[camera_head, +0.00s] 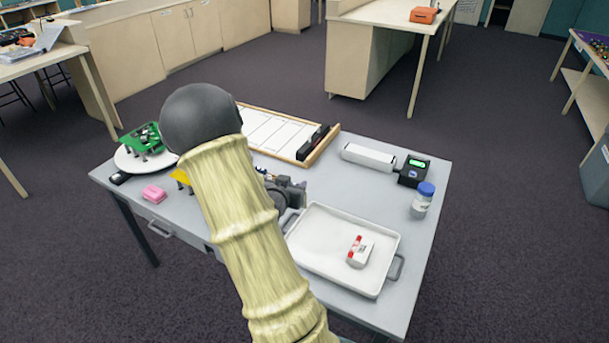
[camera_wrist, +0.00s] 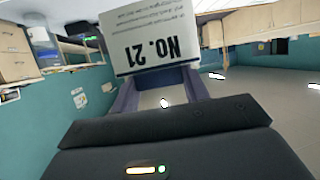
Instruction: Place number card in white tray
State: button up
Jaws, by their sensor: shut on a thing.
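The white number card (camera_wrist: 148,35), printed "NO. 21", sits between the fingers of my gripper (camera_wrist: 160,88) in the wrist view. Its print reads upside down there. My gripper is shut on it. In the head view the card is not visible, and my arm hides much of the grey table's middle. Part of my dark wrist shows just beyond the tray's far left corner. The white tray (camera_head: 318,262) lies on the table at the front right, with handles at its ends. A small white and red box (camera_head: 360,251) lies inside it, toward the right.
The grey table (camera_head: 398,205) also bears a wood-framed board (camera_head: 270,132), a blue-capped jar (camera_head: 423,198), a black device (camera_head: 413,172), a pink block (camera_head: 154,194) and a green model (camera_head: 147,138) on a white disc. The tray's left half is clear.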

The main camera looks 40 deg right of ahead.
jog(key=w+a+f+n+t+y, duration=0.2)
jog(key=w+a+f+n+y, duration=0.2)
jog(key=a+f, duration=0.45)
jog(key=w+a+f+n+t+y, duration=0.3)
jog(key=a+f+n, duration=0.15)
jog(key=a, duration=0.75)
jog(key=w+a+f+n+t+y, duration=0.2)
jog(key=w+a+f+n+y, duration=0.2)
jog(key=a+f, duration=0.45)
notch_tip(320, 180, down, 9)
jog(key=a+y+b, duration=0.1)
jog(key=a+b, duration=0.2)
jog(key=b, duration=0.7)
jog(key=shift+w+t, duration=0.3)
jog(key=shift+r, duration=0.15)
jog(key=shift+s+d, duration=0.1)
